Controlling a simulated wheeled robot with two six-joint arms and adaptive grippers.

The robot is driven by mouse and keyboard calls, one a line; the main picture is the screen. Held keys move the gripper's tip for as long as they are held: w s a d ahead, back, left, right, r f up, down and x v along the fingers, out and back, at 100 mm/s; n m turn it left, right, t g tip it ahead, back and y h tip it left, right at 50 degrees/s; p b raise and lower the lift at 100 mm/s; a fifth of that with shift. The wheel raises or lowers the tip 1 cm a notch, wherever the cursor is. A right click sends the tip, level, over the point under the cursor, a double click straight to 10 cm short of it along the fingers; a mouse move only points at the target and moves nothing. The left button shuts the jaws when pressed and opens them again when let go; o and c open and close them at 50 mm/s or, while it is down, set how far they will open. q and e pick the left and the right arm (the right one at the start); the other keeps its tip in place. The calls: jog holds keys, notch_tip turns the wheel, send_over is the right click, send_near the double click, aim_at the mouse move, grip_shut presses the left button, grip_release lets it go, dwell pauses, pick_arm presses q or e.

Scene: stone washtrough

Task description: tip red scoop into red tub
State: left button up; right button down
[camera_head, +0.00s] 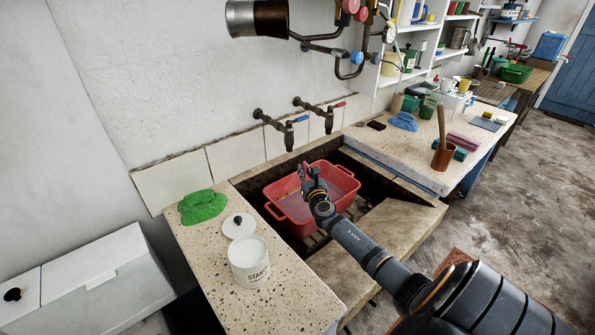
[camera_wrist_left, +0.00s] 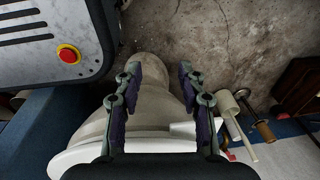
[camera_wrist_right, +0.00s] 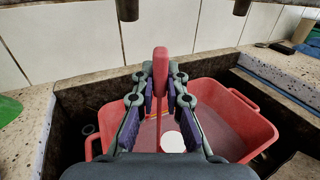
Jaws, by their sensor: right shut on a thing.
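The red tub (camera_head: 292,210) sits in the stone trough, with a flat pinkish surface inside; it also shows in the right wrist view (camera_wrist_right: 252,130). My right gripper (camera_head: 307,172) is over the tub and shut on the red scoop (camera_wrist_right: 160,65), whose handle stands up between the fingers. A thin red shaft runs down from it. A round white patch shows just below the fingers; I cannot tell whether it lies in the scoop or the tub. My left gripper (camera_wrist_left: 154,95) is open and empty, away from the trough, above the floor.
A white starch pot (camera_head: 249,262) and its lid (camera_head: 238,226) stand on the left ledge near a green cloth (camera_head: 202,206). Two taps (camera_head: 287,135) hang over the trough's back. A brown pot with a wooden handle (camera_head: 443,156) stands on the right counter.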

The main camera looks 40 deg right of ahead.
jog(key=shift+s+d+r, duration=0.1)
jog(key=shift+s+d, duration=0.05)
jog(key=shift+d, duration=0.1)
pick_arm(q)
jog(key=shift+s+d+r, duration=0.15)
jog(key=shift+s+d, duration=0.1)
jog(key=shift+d, duration=0.35)
pick_arm(e)
jog(key=shift+s+d+r+m, duration=0.1)
jog(key=shift+d+m, duration=0.4)
jog(key=shift+s+d+r+m, duration=0.1)
jog(key=shift+d+m, duration=0.4)
jog(key=shift+d, duration=0.1)
pick_arm(q)
jog(key=shift+s+f, duration=0.1)
jog(key=shift+f, duration=0.15)
pick_arm(e)
jog(key=shift+s+d+m+g+y, duration=0.15)
jog(key=shift+s+d+m, duration=0.05)
jog(key=shift+d+m, duration=0.4)
jog(key=shift+s+d+m+g+y, duration=0.15)
jog(key=shift+d+m, duration=0.25)
jog(key=shift+d, duration=0.25)
